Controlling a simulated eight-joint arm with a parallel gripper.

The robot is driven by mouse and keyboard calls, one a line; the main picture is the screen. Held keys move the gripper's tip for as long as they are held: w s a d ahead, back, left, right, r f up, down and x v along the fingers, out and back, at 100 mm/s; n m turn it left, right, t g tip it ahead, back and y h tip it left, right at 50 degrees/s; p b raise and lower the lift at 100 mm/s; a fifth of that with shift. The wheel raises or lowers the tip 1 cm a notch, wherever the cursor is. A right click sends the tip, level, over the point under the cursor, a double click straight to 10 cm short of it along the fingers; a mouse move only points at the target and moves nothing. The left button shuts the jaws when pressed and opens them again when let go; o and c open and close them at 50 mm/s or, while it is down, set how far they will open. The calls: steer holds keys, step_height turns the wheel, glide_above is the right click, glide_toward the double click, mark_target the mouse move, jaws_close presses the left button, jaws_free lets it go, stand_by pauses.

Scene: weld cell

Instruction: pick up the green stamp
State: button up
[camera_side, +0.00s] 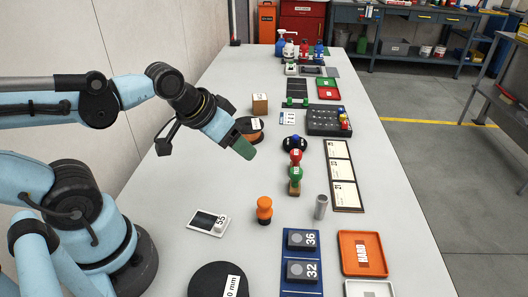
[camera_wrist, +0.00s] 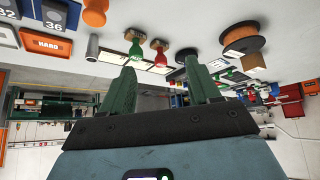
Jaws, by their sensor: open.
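The green stamp (camera_side: 295,182) stands upright on the light table, just in front of the red stamp (camera_side: 295,158) in the side view. My gripper (camera_side: 245,150) is above the table, up and to the left of the green stamp and apart from it. In the wrist view, where the scene appears upside down, the green stamp (camera_wrist: 135,48) shows beyond the fingertips, beside the red stamp (camera_wrist: 159,50). My gripper (camera_wrist: 162,70) has its two green fingers spread, with nothing held between them.
A dark blue stamp (camera_side: 295,143) is behind the red one. A label board (camera_side: 343,175) lies to the right. The table left of the stamps is fairly clear.

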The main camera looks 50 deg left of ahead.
steer(key=w+n, duration=0.1)
steer(key=n, duration=0.2)
steer(key=n+g+h, duration=0.2)
steer(key=n+h, duration=1)
steer(key=n, duration=0.7)
glide_toward(293, 169)
steer(key=x, duration=0.4)
steer(key=s+x, duration=0.1)
steer(key=shift+w+d+f, duration=0.2)
steer(key=shift+d+f, duration=0.1)
steer(key=shift+d, duration=0.15)
steer(key=shift+w+x, duration=0.2)
steer(key=shift+x, duration=1.15)
steer(key=shift+w+x, duration=0.2)
steer(key=shift+x, duration=1.1)
steer(key=shift+a+r, duration=0.15)
steer(key=c, duration=1)
